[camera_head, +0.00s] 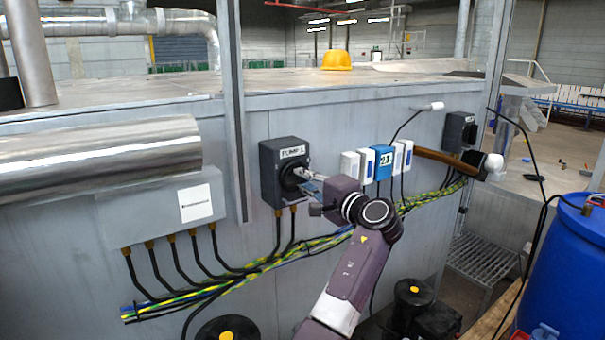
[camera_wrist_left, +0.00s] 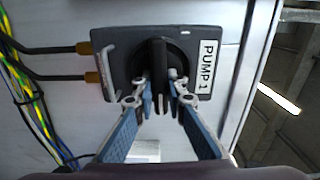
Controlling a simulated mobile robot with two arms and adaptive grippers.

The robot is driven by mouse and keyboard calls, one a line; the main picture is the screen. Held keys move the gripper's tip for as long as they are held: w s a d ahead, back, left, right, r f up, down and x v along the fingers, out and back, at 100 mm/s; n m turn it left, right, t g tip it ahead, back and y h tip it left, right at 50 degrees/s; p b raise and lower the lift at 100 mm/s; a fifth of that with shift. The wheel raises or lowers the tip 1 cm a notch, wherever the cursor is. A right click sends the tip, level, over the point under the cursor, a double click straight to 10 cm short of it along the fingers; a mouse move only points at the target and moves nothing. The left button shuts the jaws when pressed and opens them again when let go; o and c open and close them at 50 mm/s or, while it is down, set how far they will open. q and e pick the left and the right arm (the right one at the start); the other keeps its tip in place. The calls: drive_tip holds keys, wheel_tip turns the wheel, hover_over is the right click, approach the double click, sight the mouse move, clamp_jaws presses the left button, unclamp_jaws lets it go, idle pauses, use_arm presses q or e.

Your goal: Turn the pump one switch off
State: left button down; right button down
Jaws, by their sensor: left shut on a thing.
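The pump one switch is a dark grey box (camera_head: 269,160) labelled PUMP 1 on the metal wall, left of centre in the head view. It also shows in the left wrist view, turned sideways, with its black rotary knob (camera_wrist_left: 160,56). The knob's handle lies parallel to the label's line of text. My left gripper (camera_head: 301,175) reaches the knob from the right in the head view. In the left wrist view its fingers (camera_wrist_left: 160,86) are closed on the handle, one on each side. The fingers partly hide the knob in the head view. My right gripper is not in view.
A grey junction box (camera_head: 160,208) is left of the switch. White and blue devices (camera_head: 382,164) and a second dark switch box (camera_head: 459,130) are to the right. Cables (camera_head: 270,254) run below along the wall. A blue barrel (camera_head: 570,265) stands at far right.

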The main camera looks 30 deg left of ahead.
use_arm(q)
drive_tip(key=shift+m, duration=0.3)
drive_tip(key=c, duration=1.9)
unclamp_jaws()
drive_tip(key=shift+w+d, duration=0.1)
drive_tip(key=shift+d, duration=0.05)
drive_tip(key=shift+c, duration=0.2)
drive_tip(key=v, duration=1.2)
drive_tip(key=shift+f, duration=0.15)
